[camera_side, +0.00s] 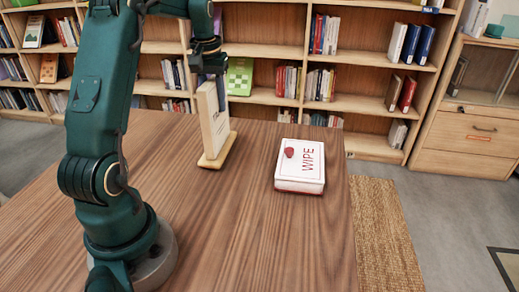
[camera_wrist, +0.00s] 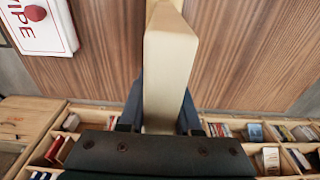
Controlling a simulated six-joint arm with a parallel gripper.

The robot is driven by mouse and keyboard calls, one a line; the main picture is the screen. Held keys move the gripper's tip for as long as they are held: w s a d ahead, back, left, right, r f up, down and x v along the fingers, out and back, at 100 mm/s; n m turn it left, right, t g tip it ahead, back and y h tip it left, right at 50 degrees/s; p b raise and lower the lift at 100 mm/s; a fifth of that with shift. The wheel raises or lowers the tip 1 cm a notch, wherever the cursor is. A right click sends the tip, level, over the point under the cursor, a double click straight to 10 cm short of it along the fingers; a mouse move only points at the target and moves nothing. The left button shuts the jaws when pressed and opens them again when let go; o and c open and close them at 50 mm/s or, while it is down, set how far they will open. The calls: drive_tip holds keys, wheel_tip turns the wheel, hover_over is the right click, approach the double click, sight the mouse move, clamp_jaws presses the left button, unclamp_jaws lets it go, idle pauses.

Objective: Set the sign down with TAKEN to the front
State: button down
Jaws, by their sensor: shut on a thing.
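The sign (camera_side: 213,122) is a cream upright board on a pale wooden base (camera_side: 218,158), over the far part of the wooden table. In the wrist view the sign's pale narrow edge (camera_wrist: 168,65) runs between the two dark fingers (camera_wrist: 162,112).
A white box marked WIPE with a red spot (camera_side: 300,172) lies on the table (camera_side: 255,235) to the right of the sign; it also shows at the wrist view's top left (camera_wrist: 45,30). Bookshelves (camera_side: 265,97) stand behind the table. The near right tabletop is clear.

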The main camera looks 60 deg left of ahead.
sight(212, 80)
drive_tip(key=c, duration=0.5)
unclamp_jaws()
drive_tip(key=shift+s+d+r, duration=0.1)
drive_tip(key=shift+d+r, duration=0.05)
drive_tip(key=shift+r, duration=1.25)
drive_tip(key=shift+s+d+r, duration=0.1)
drive_tip(key=shift+d+r, duration=0.05)
drive_tip(key=shift+r, duration=1.25)
drive_tip(key=s+d+r+m+t, duration=0.1)
drive_tip(key=d+r+m, duration=0.15)
drive_tip(key=d, duration=0.45)
drive_tip(key=s+d+r+m+t, duration=0.1)
drive_tip(key=d+r+m, duration=0.15)
drive_tip(key=d, duration=0.45)
drive_tip(key=s+d+f+m+t, duration=0.1)
drive_tip(key=s+d+f, duration=0.1)
drive_tip(key=s+d, duration=0.1)
drive_tip(key=s+d+f+m, duration=0.1)
drive_tip(key=s+d+f, duration=0.2)
drive_tip(key=d, duration=0.1)
drive_tip(key=s+d+f+m+t+h, duration=0.1)
drive_tip(key=s+d+f+m, duration=0.1)
drive_tip(key=s+d, duration=0.1)
drive_tip(key=shift+s+d+f+t, duration=0.1)
drive_tip(key=shift+s+d+t, duration=0.05)
drive_tip(key=shift+d, duration=0.3)
drive_tip(key=shift+s+d+f+t, duration=0.1)
drive_tip(key=shift+s+d+t, duration=0.05)
drive_tip(key=shift+d, duration=0.25)
